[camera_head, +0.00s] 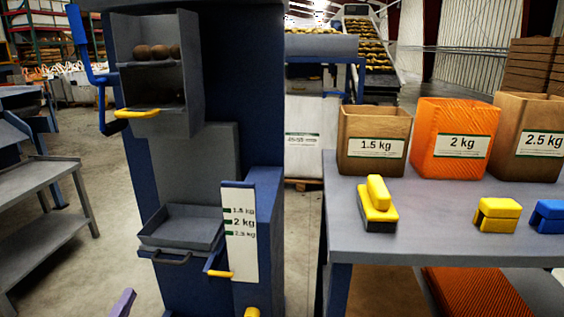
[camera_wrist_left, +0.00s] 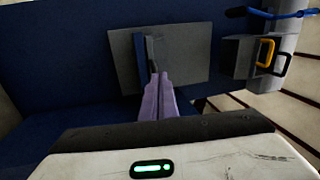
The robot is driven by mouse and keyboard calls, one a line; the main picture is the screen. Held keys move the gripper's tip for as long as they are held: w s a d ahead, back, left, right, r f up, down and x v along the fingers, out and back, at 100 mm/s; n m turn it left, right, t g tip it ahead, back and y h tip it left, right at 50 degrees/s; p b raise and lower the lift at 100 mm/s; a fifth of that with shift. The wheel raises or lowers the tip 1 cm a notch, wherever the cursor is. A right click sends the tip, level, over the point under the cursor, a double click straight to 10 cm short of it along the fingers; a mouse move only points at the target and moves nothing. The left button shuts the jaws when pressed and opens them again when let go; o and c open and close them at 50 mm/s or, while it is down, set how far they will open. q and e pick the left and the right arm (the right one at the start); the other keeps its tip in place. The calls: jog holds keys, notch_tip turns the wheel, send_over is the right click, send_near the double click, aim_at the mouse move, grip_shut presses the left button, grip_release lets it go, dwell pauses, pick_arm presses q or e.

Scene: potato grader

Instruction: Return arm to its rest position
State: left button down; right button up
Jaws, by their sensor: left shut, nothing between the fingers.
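My left gripper (camera_head: 124,302) shows only as a small lilac fingertip at the bottom edge of the head view, left of the blue grader machine (camera_head: 264,120). In the left wrist view its two lilac fingers (camera_wrist_left: 158,92) lie together, shut and empty. Beyond them is a grey panel (camera_wrist_left: 190,60) on the blue machine body; I cannot tell the distance from the fingers to it. The rest of the left arm is outside the head view. My right gripper is in neither view.
The machine has a grey tray (camera_head: 185,228), a yellow-ended lever (camera_head: 222,273) beside a weight scale, and potatoes (camera_head: 160,51) on its upper shelf. A table (camera_head: 440,235) at right bears labelled bags and yellow and blue tools. A grey bench (camera_head: 40,185) stands at left; floor between is clear.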

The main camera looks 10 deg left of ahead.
pick_arm(q)
jog(key=s+d+f+n+g, duration=0.6)
jog(key=d+f+n+g, duration=0.2)
jog(key=d, duration=0.2)
jog(key=s+d+n+g+h, duration=0.1)
jog(key=s+d+n+g, duration=0.3)
jog(key=s, duration=0.6)
jog(key=s+d+n+g, duration=0.3)
jog(key=s+d+g, duration=0.25)
jog(key=s, duration=0.55)
jog(key=w+d+f+t+h, duration=0.3)
jog(key=w+d+t, duration=0.2)
jog(key=d, duration=0.3)
notch_tip(320, 180, up, 11)
jog(key=a+p, duration=0.1)
jog(key=p, duration=1.7)
jog(key=shift+s+a, duration=0.2)
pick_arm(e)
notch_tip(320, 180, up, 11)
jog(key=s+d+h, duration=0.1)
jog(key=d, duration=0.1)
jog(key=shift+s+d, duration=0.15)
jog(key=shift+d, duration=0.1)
pick_arm(q)
jog(key=shift+t, duration=0.25)
